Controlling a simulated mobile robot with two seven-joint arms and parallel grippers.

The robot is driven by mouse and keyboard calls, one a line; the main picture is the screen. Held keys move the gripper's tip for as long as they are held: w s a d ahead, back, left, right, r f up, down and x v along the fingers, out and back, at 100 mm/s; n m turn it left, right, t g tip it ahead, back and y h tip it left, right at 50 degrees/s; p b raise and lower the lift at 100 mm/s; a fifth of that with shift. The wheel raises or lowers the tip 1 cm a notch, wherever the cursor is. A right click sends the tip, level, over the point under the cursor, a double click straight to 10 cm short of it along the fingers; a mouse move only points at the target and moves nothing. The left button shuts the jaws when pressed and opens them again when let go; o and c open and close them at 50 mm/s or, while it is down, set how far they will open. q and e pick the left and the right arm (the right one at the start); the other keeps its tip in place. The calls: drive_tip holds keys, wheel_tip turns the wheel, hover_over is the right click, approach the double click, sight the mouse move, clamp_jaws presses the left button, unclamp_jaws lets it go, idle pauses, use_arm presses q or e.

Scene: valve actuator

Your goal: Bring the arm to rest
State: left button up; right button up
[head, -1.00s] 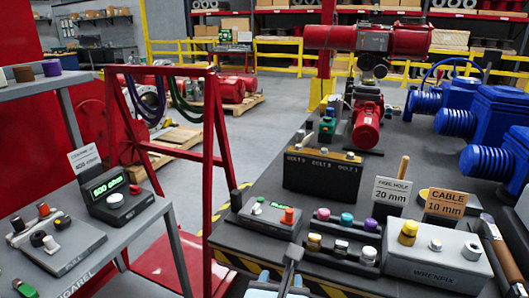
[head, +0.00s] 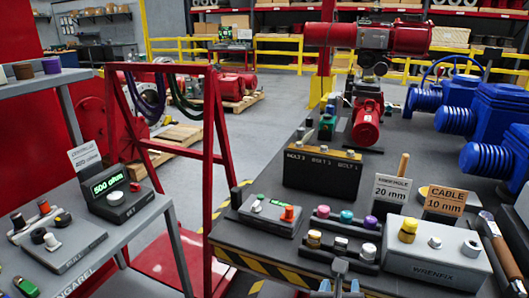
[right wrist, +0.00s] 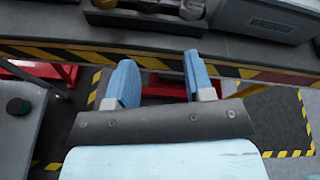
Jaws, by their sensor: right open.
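My right gripper (right wrist: 162,82) is open in the right wrist view. Its two blue fingers stand apart with nothing between them. They point at the front edge of the dark workbench (right wrist: 45,32), with its yellow and black striped strip, and sit short of that edge, over the floor. In the head view only the tip of my right gripper (head: 339,287) shows at the bottom edge, in front of the workbench (head: 225,236). My left arm and gripper are not in view.
Near the bench's front stand a grey WRENFIX box (head: 437,256), a tray of coloured knobs (head: 340,249) and a small control box (head: 268,212). A red frame (head: 209,150) stands left of the bench. A grey side table (head: 150,212) holds a 500 ohm display (head: 109,184).

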drive_tip(key=d+f+h, duration=0.2)
drive_tip(key=d, duration=0.6)
drive_tip(key=s+f+m+g+y, duration=0.3)
drive_tip(key=f+m+y, duration=0.2)
drive_tip(key=f+m, duration=0.5)
drive_tip(key=s+d+f+m+g+y, duration=0.1)
drive_tip(key=s+d+f+m+y, duration=0.55)
drive_tip(key=s+f+m, duration=0.75)
drive_tip(key=w+a+r+m+t, duration=0.1)
drive_tip(key=w+a+r+m, duration=0.15)
drive_tip(key=a+m, duration=0.2)
drive_tip(key=w+a+r+m, duration=0.1)
drive_tip(key=a+r+m, duration=0.25)
drive_tip(key=a, duration=0.25)
use_arm(q)
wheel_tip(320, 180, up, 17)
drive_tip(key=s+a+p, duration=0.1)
drive_tip(key=p, duration=2.2)
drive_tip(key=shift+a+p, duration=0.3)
drive_tip(key=shift+p, duration=0.1)
use_arm(e)
wheel_tip(320, 180, up, 17)
drive_tip(key=s, duration=0.1)
drive_tip(key=shift+s+d+f+h, duration=0.15)
drive_tip(key=shift+d+h, duration=0.3)
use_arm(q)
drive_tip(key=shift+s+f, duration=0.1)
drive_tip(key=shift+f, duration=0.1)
use_arm(e)
drive_tip(key=shift+f, duration=0.1)
